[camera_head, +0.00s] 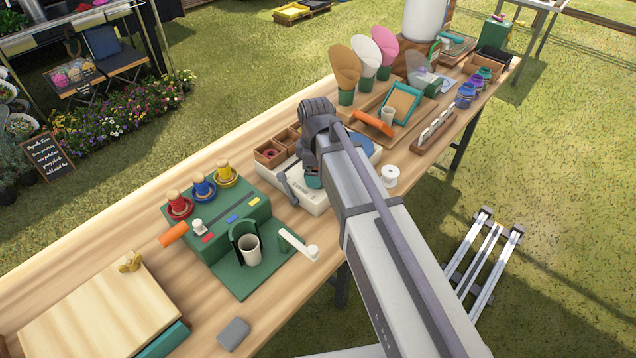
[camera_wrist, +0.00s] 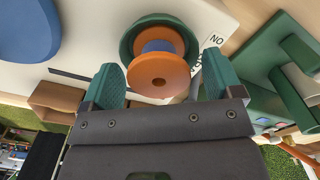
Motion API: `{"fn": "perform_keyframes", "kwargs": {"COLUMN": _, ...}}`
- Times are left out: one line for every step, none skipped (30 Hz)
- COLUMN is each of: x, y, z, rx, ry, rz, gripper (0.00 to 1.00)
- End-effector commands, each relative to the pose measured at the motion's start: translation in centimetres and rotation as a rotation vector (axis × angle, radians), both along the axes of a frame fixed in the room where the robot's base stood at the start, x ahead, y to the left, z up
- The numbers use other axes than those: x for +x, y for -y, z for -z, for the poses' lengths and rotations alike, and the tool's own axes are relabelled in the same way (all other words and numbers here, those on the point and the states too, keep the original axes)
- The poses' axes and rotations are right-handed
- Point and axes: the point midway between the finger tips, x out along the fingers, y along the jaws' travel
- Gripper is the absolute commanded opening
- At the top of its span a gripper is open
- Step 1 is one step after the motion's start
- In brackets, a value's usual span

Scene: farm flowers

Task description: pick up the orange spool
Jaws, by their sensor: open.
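In the wrist view an orange spool (camera_wrist: 159,76) with a blue middle sits in a round green dish (camera_wrist: 128,47) on a white board (camera_wrist: 85,25). My gripper (camera_wrist: 162,70) is open, with one green-padded finger on each side of the spool's near flange. I see gaps between the flange and both fingers. In the head view my arm hides the spool, and my wrist is over the white board (camera_head: 318,203) at the middle of the bench.
A blue disc (camera_wrist: 25,28) lies left of the spool in the wrist view; a green fixture (camera_wrist: 262,75) stands to the right. In the head view a green stand (camera_head: 215,228) holds red, blue and yellow spools.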

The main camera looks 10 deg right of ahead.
Motion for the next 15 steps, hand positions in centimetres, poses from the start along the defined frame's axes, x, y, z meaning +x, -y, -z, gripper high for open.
{"fn": "perform_keyframes", "kwargs": {"x": 0.0, "y": 0.01, "z": 0.33, "rx": 0.0, "ry": 0.0, "rz": 0.0, "gripper": 0.85}}
{"fn": "perform_keyframes", "kwargs": {"x": 0.0, "y": 0.01, "z": 0.19, "rx": 0.0, "ry": 0.0, "rz": 0.0, "gripper": 0.85}}
{"fn": "perform_keyframes", "kwargs": {"x": 0.0, "y": 0.01, "z": 0.04, "rx": 0.0, "ry": 0.0, "rz": 0.0, "gripper": 0.85}}
{"fn": "perform_keyframes", "kwargs": {"x": 0.0, "y": 0.01, "z": 0.01, "rx": 0.0, "ry": 0.0, "rz": 0.0, "gripper": 0.85}}
{"fn": "perform_keyframes", "kwargs": {"x": 0.0, "y": 0.01, "z": 0.0, "rx": 0.0, "ry": 0.0, "rz": 0.0, "gripper": 0.85}}
{"fn": "perform_keyframes", "kwargs": {"x": 0.0, "y": 0.01, "z": -0.01, "rx": 0.0, "ry": 0.0, "rz": 0.0, "gripper": 0.83}}
{"fn": "perform_keyframes", "kwargs": {"x": 0.0, "y": 0.01, "z": -0.01, "rx": 0.0, "ry": 0.0, "rz": 0.001, "gripper": 0.81}}
{"fn": "perform_keyframes", "kwargs": {"x": 0.0, "y": 0.01, "z": -0.01, "rx": 0.0, "ry": 0.0, "rz": 0.001, "gripper": 0.78}}
{"fn": "perform_keyframes", "kwargs": {"x": 0.0, "y": 0.01, "z": -0.02, "rx": 0.0, "ry": 0.0, "rz": 0.001, "gripper": 0.74}}
{"fn": "perform_keyframes", "kwargs": {"x": 0.0, "y": 0.01, "z": -0.02, "rx": 0.0, "ry": 0.0, "rz": 0.001, "gripper": 0.71}}
{"fn": "perform_keyframes", "kwargs": {"x": 0.0, "y": 0.01, "z": -0.02, "rx": 0.0, "ry": 0.0, "rz": 0.001, "gripper": 0.68}}
{"fn": "perform_keyframes", "kwargs": {"x": 0.0, "y": 0.01, "z": -0.01, "rx": 0.0, "ry": 0.0, "rz": 0.001, "gripper": 0.64}}
{"fn": "perform_keyframes", "kwargs": {"x": 0.0, "y": 0.01, "z": -0.01, "rx": 0.0, "ry": 0.0, "rz": 0.001, "gripper": 0.61}}
{"fn": "perform_keyframes", "kwargs": {"x": 0.0, "y": 0.02, "z": -0.01, "rx": 0.0, "ry": 0.0, "rz": 0.001, "gripper": 0.58}}
{"fn": "perform_keyframes", "kwargs": {"x": -0.01, "y": 0.02, "z": -0.01, "rx": 0.0, "ry": 0.0, "rz": 0.001, "gripper": 0.55}}
